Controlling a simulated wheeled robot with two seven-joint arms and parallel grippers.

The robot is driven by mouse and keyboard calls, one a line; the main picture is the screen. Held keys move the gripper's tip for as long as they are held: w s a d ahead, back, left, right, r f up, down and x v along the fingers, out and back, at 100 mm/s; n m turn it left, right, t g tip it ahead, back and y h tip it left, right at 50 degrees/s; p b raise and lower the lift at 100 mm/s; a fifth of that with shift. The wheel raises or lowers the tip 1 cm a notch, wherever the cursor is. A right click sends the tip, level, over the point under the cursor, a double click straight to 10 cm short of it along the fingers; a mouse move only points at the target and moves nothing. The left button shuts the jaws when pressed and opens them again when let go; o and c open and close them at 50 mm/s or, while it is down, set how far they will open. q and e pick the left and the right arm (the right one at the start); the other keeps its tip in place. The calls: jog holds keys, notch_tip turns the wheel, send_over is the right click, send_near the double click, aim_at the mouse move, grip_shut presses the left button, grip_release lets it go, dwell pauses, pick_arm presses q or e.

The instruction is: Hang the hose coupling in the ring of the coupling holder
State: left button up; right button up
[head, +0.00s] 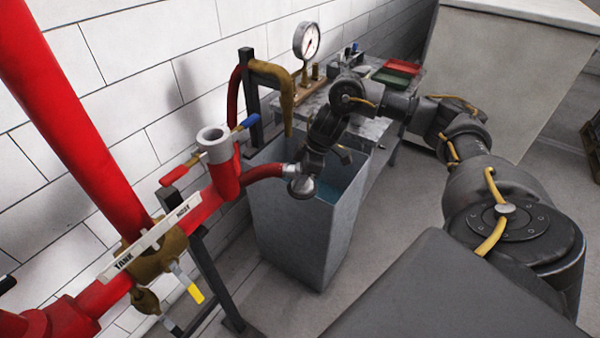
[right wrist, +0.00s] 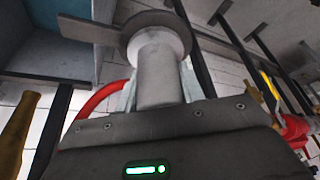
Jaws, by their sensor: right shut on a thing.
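My right gripper (head: 303,168) is shut on the grey metal hose coupling (head: 290,171), at the end of the red hose (head: 262,171), just over the front of the grey tank. In the right wrist view, the coupling (right wrist: 160,75) is a pale cylinder between the fingers (right wrist: 158,95). A dark round ring (right wrist: 129,42) with a flat bar (right wrist: 88,28) shows at its far end. This looks like the coupling holder; a grey disc (head: 301,187) sits there in the head view. I cannot tell whether the coupling is inside the ring or only lined up with it. My left gripper is out of view.
The open metal tank (head: 290,225) holds water. A brass spout (head: 287,100) hangs over its back. The red pipework (head: 228,178) with red and blue levers stands to the left. A bench (head: 375,128) with a red tray and a green tray is behind. Floor to the right is clear.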

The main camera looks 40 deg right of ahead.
jog(key=o, duration=1.4)
jog(key=shift+c, duration=0.2)
jog(key=shift+d+r, duration=0.1)
jog(key=shift+r, duration=0.2)
jog(key=p+v, duration=0.1)
jog(key=v, duration=0.9)
jog(key=shift+s+d, duration=0.1)
